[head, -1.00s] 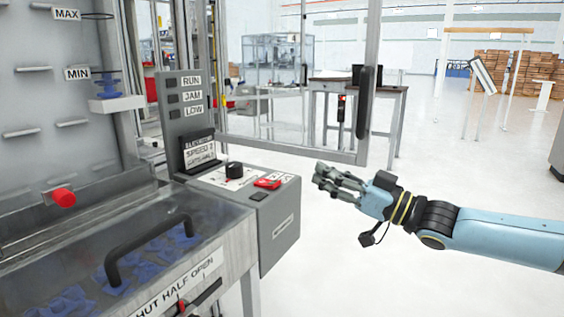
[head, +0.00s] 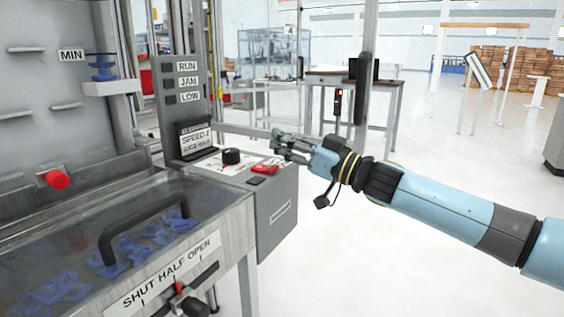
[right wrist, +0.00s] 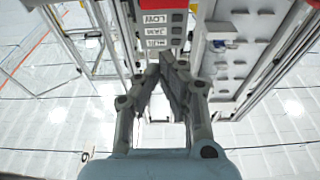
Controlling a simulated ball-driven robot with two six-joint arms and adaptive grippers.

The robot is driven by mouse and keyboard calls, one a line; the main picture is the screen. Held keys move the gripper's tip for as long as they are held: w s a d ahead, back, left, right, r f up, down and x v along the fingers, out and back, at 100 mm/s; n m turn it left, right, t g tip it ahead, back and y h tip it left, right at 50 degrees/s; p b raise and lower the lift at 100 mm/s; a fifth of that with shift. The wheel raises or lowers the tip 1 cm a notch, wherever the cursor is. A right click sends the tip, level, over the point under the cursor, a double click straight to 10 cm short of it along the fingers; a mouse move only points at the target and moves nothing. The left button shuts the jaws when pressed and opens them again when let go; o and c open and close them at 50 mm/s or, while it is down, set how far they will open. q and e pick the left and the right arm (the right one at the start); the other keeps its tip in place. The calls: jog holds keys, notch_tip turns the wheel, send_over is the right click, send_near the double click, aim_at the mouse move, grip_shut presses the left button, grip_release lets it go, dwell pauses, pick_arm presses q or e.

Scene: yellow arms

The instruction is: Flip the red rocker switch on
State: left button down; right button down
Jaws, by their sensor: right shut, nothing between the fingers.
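The red rocker switch (head: 265,169) sits on the sloped top of a grey control box (head: 278,212), right of a black knob (head: 232,156). Which way the rocker is tipped is too small to tell. My right gripper (head: 274,145) is shut and empty. In the head view its fingertips show just above and beyond the switch, close to it; I cannot tell whether they touch. In the right wrist view the shut fingers (right wrist: 172,62) point toward the panel labels, and a red patch shows at the top edge. My left gripper is not in view.
An upright panel (head: 185,100) labelled RUN, JAM and LOW rises behind the box. A clear-lidded bin with a black handle (head: 140,225) and blue parts stands at the left, near a red button (head: 57,179). The floor at right is open.

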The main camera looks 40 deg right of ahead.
aim_at(265, 168)
jog(key=f, duration=0.1)
jog(key=f+b, duration=0.1)
jog(key=f, duration=0.1)
jog(key=shift+w+a, duration=0.1)
jog(key=shift+w, duration=0.1)
jog(key=shift+s+f, duration=0.1)
jog(key=shift+f, duration=0.3)
